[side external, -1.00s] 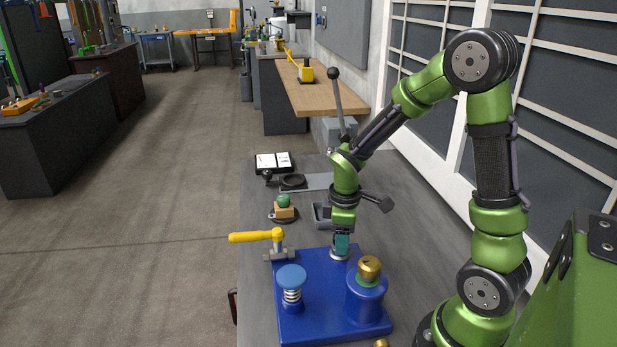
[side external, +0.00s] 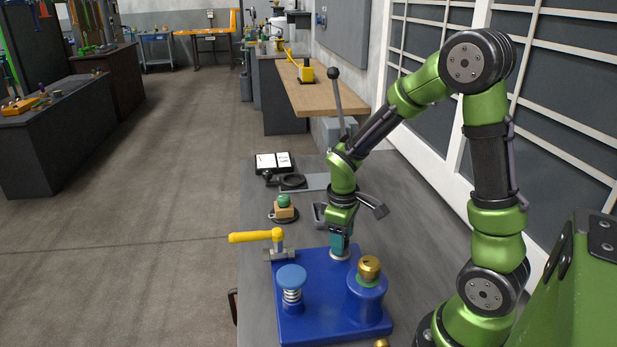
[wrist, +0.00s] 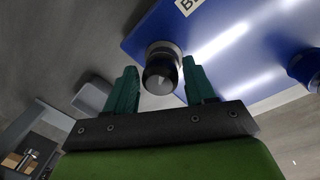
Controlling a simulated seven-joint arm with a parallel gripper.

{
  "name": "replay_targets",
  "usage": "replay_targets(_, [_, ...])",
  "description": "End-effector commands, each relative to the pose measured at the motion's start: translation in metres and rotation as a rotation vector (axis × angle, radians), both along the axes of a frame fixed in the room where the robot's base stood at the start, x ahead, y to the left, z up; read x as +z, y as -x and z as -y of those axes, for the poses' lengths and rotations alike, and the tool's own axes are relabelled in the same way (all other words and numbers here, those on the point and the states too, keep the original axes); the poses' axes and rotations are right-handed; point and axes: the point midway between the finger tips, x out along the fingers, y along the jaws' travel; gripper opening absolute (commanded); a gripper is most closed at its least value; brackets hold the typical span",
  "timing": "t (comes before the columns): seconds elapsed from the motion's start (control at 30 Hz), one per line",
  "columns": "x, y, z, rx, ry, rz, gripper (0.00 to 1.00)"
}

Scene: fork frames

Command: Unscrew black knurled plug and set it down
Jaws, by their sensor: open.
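The black knurled plug (wrist: 160,76) is a dark cylinder with a shiny end face, seated in a light metal collar at the edge of the blue fixture plate (wrist: 235,50). In the wrist view it lies between the two teal fingers of my gripper (wrist: 159,68), with a gap on each side. My gripper is open and empty. In the side view my gripper (side external: 340,242) is low over the back edge of the blue plate (side external: 318,318), directly above the pale collar (side external: 340,255). The plug itself is mostly hidden by the fingers there.
On the plate stand a blue knob on a spring (side external: 291,276) and a blue cylinder with a brass plug (side external: 369,268). A yellow-handled valve (side external: 258,236) sits at the left edge. Behind are a green button on a block (side external: 284,205) and a small grey tray (side external: 320,214).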

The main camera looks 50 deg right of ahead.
Motion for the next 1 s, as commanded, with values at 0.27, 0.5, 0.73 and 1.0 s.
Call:
replay_targets(0.27, [-0.0002, -0.0002, -0.0006, -0.151, 0.000, -0.001, 0.54])
replay_targets(0.5, [-0.0001, -0.0005, -0.0007, -0.193, 0.000, 0.000, 0.54])
replay_targets(0.73, [0.0000, -0.0006, -0.0010, -0.300, 0.000, 0.000, 0.54])
replay_targets(1.0, [0.0000, -0.0005, -0.0010, -0.298, 0.000, 0.000, 0.27])
